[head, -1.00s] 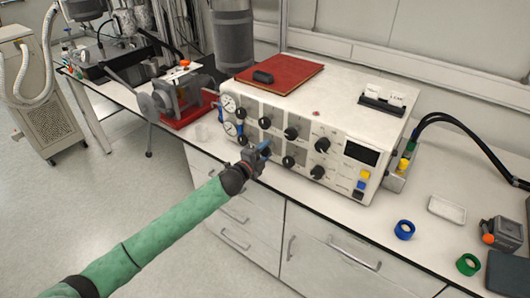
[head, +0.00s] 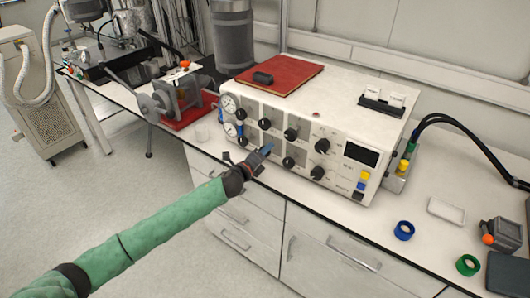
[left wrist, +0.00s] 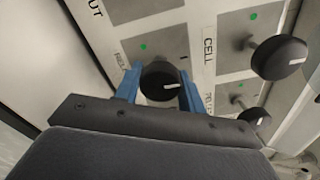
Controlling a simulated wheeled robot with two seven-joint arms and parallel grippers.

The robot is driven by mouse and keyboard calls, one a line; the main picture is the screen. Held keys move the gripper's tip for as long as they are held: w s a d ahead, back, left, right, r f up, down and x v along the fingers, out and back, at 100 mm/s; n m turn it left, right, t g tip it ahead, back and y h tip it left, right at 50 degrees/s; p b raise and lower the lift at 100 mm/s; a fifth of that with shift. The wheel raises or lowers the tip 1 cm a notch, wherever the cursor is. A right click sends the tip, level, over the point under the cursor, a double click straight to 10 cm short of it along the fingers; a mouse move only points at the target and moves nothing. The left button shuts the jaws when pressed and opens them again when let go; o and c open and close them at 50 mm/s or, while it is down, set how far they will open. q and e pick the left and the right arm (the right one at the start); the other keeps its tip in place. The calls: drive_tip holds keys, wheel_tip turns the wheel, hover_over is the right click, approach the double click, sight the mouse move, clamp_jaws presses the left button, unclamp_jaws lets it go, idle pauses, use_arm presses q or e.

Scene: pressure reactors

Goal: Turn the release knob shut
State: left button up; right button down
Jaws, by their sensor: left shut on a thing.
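A white instrument box (head: 215,97) on the bench carries two rows of black knobs on its front panel. My left gripper (head: 265,150) reaches the lower row from the front. In the left wrist view, its blue fingers (left wrist: 160,92) are shut around a black round knob (left wrist: 160,84) with a white pointer mark. The knob's label is tilted and too small to read surely. Above right of it is a free black knob (left wrist: 279,57) beside a label reading CELL. Another knob (left wrist: 254,117) shows lower right. My right gripper is not in view.
A red book (head: 290,73) with a small black object lies on the box. Blue tape (head: 404,230), green tape (head: 468,265) and a white tray (head: 446,210) lie at the bench's right. A red-based apparatus (head: 180,105) stands left. Neighbouring knobs are close to my fingers.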

use_arm(q)
drive_tip(key=shift+f, duration=0.1)
idle(0.3)
drive_tip(key=o, duration=1)
drive_tip(key=shift+c, duration=0.2)
drive_tip(key=shift+s+a, duration=0.1)
drive_tip(key=shift+s, duration=0.05)
drive_tip(key=b+v, duration=0.2)
drive_tip(key=v, duration=0.5)
drive_tip(key=shift+s, duration=0.15)
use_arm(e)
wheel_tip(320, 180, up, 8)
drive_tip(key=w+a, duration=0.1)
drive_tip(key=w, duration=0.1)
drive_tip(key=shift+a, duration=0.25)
use_arm(q)
drive_tip(key=shift+a, duration=0.1)
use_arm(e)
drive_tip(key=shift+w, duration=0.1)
